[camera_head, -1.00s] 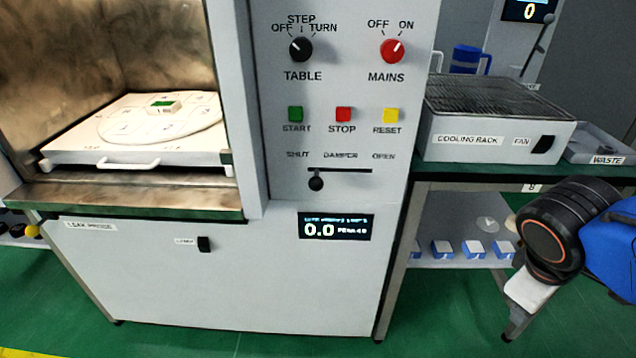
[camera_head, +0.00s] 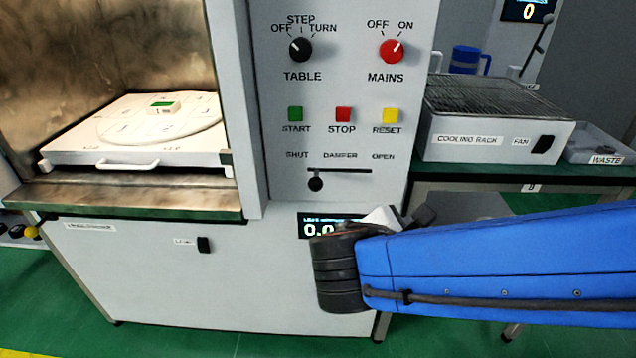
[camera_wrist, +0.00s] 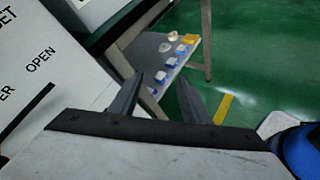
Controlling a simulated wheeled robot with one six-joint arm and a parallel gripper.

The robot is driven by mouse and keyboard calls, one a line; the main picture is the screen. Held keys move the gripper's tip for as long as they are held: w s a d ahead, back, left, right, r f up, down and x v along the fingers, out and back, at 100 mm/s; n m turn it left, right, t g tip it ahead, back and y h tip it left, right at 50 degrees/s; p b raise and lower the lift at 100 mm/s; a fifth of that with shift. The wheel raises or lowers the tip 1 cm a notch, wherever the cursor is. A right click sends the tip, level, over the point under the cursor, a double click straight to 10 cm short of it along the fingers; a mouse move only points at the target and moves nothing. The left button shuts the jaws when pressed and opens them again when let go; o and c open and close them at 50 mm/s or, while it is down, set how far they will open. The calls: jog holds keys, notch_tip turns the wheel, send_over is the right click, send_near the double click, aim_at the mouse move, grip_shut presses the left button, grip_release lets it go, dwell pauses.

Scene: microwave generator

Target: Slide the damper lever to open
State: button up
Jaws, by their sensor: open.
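The damper lever (camera_head: 316,184) is a black knob at the left, SHUT end of a dark horizontal slot (camera_head: 345,170) on the white control panel. OPEN is printed at the slot's right end. In the wrist view the slot's OPEN end (camera_wrist: 38,106) shows at the left, and the knob is out of view. My gripper (camera_wrist: 168,98) shows two grey fingers spread apart with nothing between them. In the head view my blue arm reaches in from the right, its wrist below and right of the slot. The fingers are largely hidden there.
Above the slot are START, STOP and RESET buttons (camera_head: 343,115) and two rotary knobs. A pressure display (camera_head: 318,228) below is partly covered by my wrist. The cooling rack (camera_head: 490,140) and waste tray (camera_head: 600,152) stand at the right. A lower shelf (camera_wrist: 172,70) holds several blue-and-white blocks.

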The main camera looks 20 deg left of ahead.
jog(key=s+a+r+n+t+y, duration=0.1)
jog(key=s+a+n+t, duration=0.15)
jog(key=a, duration=0.35)
jog(key=s+a+r+n+t+y, duration=0.2)
jog(key=a+n, duration=0.1)
jog(key=a, duration=0.4)
jog(key=n+t+y, duration=0.3)
jog(key=n+y, duration=0.1)
jog(key=n, duration=0.1)
send_near(314, 188)
jog(key=w, duration=1.1)
jog(key=shift+w+a+r, duration=0.15)
jog(key=shift+w+a, duration=0.05)
jog(key=shift+w, duration=0.15)
jog(key=shift+c, duration=0.6)
grip_shut()
